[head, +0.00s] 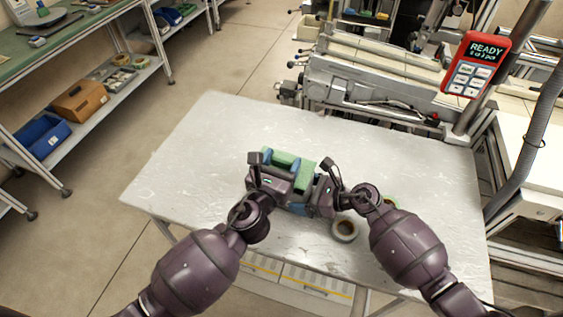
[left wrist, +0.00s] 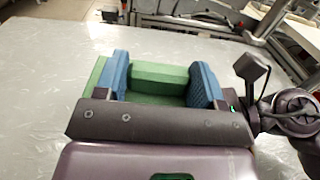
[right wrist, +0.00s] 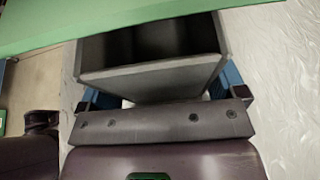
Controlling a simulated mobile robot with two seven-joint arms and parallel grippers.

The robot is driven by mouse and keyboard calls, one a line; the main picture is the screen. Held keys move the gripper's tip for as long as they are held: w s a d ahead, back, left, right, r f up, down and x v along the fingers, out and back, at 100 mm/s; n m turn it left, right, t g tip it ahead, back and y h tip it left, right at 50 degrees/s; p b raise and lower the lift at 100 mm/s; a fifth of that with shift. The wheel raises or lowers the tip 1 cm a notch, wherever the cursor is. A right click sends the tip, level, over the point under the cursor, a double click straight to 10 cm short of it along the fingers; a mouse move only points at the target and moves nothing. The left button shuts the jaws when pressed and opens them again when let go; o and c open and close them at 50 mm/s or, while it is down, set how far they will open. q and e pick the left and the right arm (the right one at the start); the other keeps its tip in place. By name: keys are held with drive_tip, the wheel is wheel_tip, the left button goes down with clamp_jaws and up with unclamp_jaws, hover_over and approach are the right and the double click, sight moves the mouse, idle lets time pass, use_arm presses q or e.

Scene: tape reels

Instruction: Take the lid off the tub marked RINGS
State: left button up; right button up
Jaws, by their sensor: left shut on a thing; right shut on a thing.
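A green lid (head: 290,165) is over the middle of the table in the head view. My left gripper (left wrist: 163,80) is shut on it, with blue pads at both sides of its raised green part. A grey tub (right wrist: 150,78) stands between the blue pads of my right gripper (right wrist: 158,92), which is shut on it. The tub's dark inside shows below the lid's green edge (right wrist: 90,28), so the lid is clear of the near rim. The far rim is hidden. In the head view my grippers cover most of the tub; no marking is readable.
A grey tape reel (head: 344,230) lies on the pale table (head: 190,165) near its front edge. A green-edged ring (head: 390,201) is partly hidden by my right arm. The table's left side is clear. A machine with a red READY panel (head: 476,64) stands behind.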

sight(282, 160)
use_arm(q)
drive_tip(key=shift+r, duration=1.75)
use_arm(e)
drive_tip(key=o, duration=1)
use_arm(q)
drive_tip(key=shift+f+b, duration=0.45)
drive_tip(key=shift+f, duration=0.05)
use_arm(e)
drive_tip(key=v, duration=1.2)
drive_tip(key=shift+r, duration=0.1)
